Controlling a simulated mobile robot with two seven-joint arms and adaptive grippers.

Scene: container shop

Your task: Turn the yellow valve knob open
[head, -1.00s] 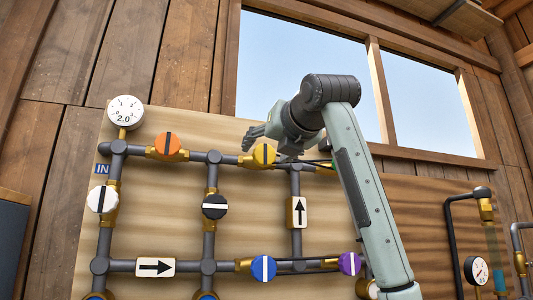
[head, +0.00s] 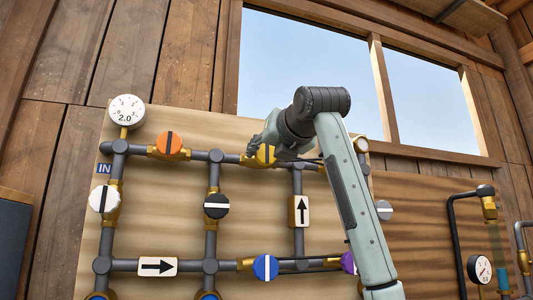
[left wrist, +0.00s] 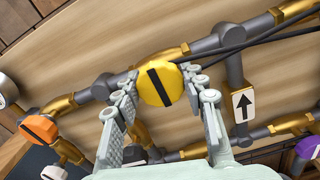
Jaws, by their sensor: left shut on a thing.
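The yellow valve knob (head: 266,156) is on the top horizontal pipe of the board, partly hidden behind my left gripper (head: 262,148) in the head view. In the left wrist view the yellow knob (left wrist: 161,85) faces me, with a dark stripe running across the line of its pipe. My left gripper (left wrist: 160,80) has one finger on each side of the knob and is shut on it. My right gripper is in neither view.
Orange (head: 169,146), black (head: 216,206), blue (head: 265,267) and purple (head: 348,262) knobs sit on the same pipes. A round gauge (head: 126,112) stands at the top left of the board. An arrow plate (head: 299,211) is below right of the yellow knob. A thin black line runs close to the top pipe.

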